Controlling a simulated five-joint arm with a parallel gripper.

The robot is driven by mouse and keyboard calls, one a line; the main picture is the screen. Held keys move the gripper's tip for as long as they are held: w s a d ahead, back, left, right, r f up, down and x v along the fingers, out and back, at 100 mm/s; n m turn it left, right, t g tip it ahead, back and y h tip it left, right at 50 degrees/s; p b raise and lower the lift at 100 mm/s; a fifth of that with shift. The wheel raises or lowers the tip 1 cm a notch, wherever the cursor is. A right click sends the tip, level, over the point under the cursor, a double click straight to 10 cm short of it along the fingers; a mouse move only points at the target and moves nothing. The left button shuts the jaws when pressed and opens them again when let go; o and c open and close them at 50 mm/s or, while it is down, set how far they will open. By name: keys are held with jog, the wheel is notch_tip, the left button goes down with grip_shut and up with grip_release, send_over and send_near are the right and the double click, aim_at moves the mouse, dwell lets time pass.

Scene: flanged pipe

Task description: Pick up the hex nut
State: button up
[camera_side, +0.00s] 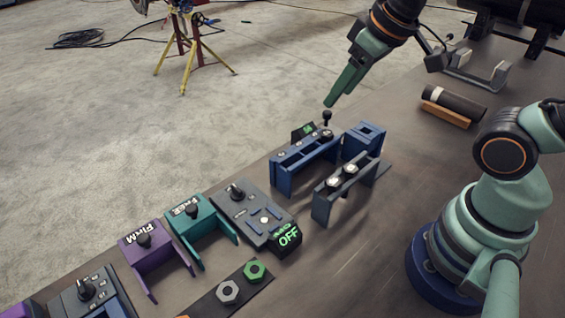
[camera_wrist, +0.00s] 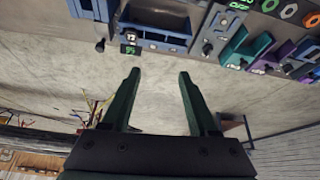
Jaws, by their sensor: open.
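A grey hex nut (camera_side: 228,292) lies flat on a dark strip (camera_side: 205,306) at the bottom of the side view. A green hex nut (camera_side: 254,271) lies beside it on the same strip, nearer the OFF box. In the wrist view, small coloured nuts (camera_wrist: 289,11) show in the upper right corner, too small to match surely. My gripper (camera_side: 338,96) hangs high near the table's far edge, well up and right of the nuts. In the wrist view my gripper (camera_wrist: 158,74) has its green fingers apart, with nothing between them.
A grey switch box (camera_side: 254,217) with a lit OFF sign, a teal bracket (camera_side: 200,228) and a purple bracket (camera_side: 150,255) stand beyond the nuts. Blue holders (camera_side: 305,153) and a grey rack (camera_side: 347,187) stand below my gripper. The table right of the nuts is clear.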

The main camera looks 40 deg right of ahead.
jog(key=a+f+n+g, duration=0.1)
jog(key=a+f+n, duration=0.15)
jog(key=a, duration=0.45)
jog(key=a+f+n+g, duration=0.2)
jog(key=a+n, duration=0.1)
jog(key=a, duration=0.3)
jog(key=n+g, duration=0.2)
jog(key=n, duration=0.3)
send_over(257, 269)
notch_tip(257, 269, down, 8)
jog(key=r, duration=0.1)
notch_tip(257, 269, down, 12)
jog(key=shift+f, duration=0.2)
grip_shut()
notch_tip(257, 269, up, 23)
